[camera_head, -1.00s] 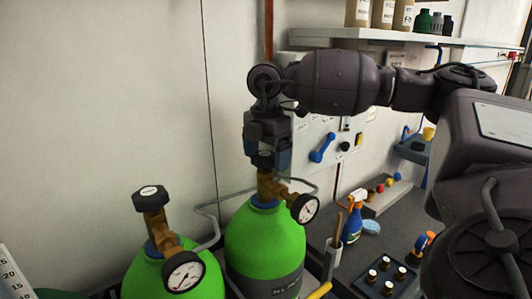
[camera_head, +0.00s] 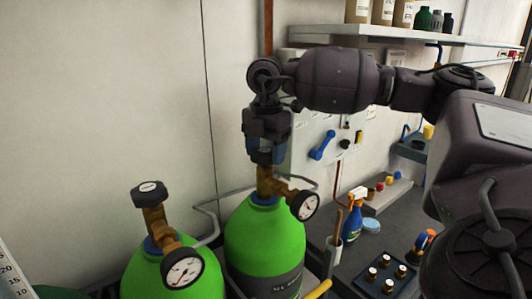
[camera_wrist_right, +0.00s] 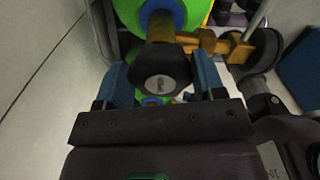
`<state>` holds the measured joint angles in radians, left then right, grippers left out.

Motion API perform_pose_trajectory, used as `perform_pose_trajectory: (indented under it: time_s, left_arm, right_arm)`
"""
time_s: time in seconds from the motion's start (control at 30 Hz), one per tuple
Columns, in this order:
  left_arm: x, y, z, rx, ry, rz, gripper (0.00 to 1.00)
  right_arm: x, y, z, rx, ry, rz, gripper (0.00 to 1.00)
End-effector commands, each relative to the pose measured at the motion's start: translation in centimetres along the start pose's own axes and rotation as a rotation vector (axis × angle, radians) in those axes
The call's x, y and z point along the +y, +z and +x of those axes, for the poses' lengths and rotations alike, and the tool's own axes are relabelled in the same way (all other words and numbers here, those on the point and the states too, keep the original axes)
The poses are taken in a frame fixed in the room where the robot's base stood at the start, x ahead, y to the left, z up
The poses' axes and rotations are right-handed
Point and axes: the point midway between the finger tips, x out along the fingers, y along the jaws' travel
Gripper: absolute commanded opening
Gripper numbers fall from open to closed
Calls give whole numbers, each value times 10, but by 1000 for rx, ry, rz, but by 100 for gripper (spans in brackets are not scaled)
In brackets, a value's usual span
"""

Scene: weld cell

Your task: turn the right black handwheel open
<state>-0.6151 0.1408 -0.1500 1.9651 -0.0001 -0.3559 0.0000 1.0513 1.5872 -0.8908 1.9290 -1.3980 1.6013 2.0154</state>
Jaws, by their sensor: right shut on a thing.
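The right black handwheel (camera_wrist_right: 160,75) sits between the two blue fingers of my right gripper (camera_wrist_right: 162,80) in the right wrist view, and the gripper is shut on it. In the head view my right gripper (camera_head: 266,150) points down over the brass valve (camera_head: 264,181) of the right green cylinder (camera_head: 262,238) and hides the handwheel. A round gauge (camera_head: 305,205) sticks out to the right of this valve. My left gripper is in neither view.
A second green cylinder with its own black handwheel (camera_head: 149,194) and gauge (camera_head: 182,269) stands to the left. A grey rail (camera_head: 206,220) runs around the cylinders. A bench with a blue spray bottle (camera_head: 353,218) and a tray of several small parts (camera_head: 386,274) is at right.

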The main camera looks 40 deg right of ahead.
Motion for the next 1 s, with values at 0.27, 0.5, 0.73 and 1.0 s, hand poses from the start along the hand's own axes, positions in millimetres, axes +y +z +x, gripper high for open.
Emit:
perform_pose_trajectory:
  time_s: [0.27,0.5,0.73,1.0]
  left_arm:
    - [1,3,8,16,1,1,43]
    - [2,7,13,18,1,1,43]
    - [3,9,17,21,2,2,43]
    - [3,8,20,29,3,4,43]
  right_arm:
    - [1,0,2,4,1,-237,39]
    - [2,-1,2,8,2,-466,39]
    - [3,-1,1,10,2,-684,39]
    - [4,-2,0,14,3,-941,39]
